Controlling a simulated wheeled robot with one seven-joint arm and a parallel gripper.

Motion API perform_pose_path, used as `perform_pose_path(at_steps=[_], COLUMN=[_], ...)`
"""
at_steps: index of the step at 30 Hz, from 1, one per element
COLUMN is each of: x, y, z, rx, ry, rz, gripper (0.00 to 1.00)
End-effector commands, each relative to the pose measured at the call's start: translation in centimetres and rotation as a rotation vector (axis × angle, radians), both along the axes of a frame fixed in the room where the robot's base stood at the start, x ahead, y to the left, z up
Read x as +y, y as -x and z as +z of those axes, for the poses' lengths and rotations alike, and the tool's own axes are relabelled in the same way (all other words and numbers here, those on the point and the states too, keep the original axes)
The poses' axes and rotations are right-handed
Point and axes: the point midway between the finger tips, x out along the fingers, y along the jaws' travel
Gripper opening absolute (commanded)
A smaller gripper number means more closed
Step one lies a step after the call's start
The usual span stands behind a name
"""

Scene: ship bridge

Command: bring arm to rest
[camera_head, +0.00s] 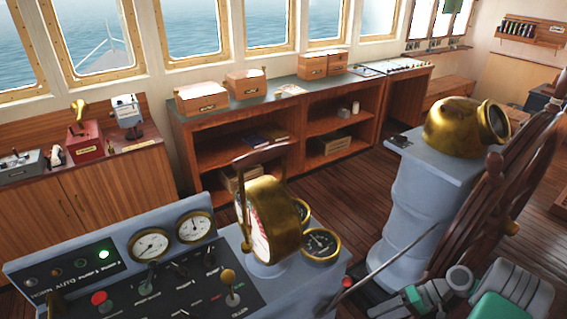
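My arm shows at the bottom right as grey and green links, folded low in front of the ship's wheel (494,185). Its end, which I take for my gripper (392,306), points left near the bottom edge, beside the foot of the grey pedestal (418,205). The fingers are too small and partly cut off to tell whether they are open or shut. I see no object held there.
A grey console (240,262) with gauges, levers and a brass telegraph (270,218) stands close in front. A thin rod (385,262) slants between console and pedestal, near my arm. A brass binnacle (460,125) tops the pedestal. Wooden floor (345,180) lies open behind.

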Motion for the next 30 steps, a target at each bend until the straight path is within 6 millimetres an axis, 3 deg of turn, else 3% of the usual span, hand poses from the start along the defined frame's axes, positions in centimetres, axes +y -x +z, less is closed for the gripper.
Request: perform_pose_path(at_steps=[5, 10, 14, 19, 23, 30], x=[0.3, 1.8, 1.7, 0.9, 0.3, 0.2], y=[1.0, 4.3, 7.1, 10.0, 11.6, 13.6], z=[-2.7, -6.4, -7.2, -5.7, -3.1, 4.5], rx=[0.113, 0.302, 0.443, 0.568, 0.621, 0.589], ry=[0.030, 0.059, 0.131, 0.276, 0.417, 0.726], rz=[-0.081, -0.174, -0.251, -0.317, -0.347, -0.388], gripper=[0.55, 0.55, 0.55, 0.55, 0.55, 0.55])
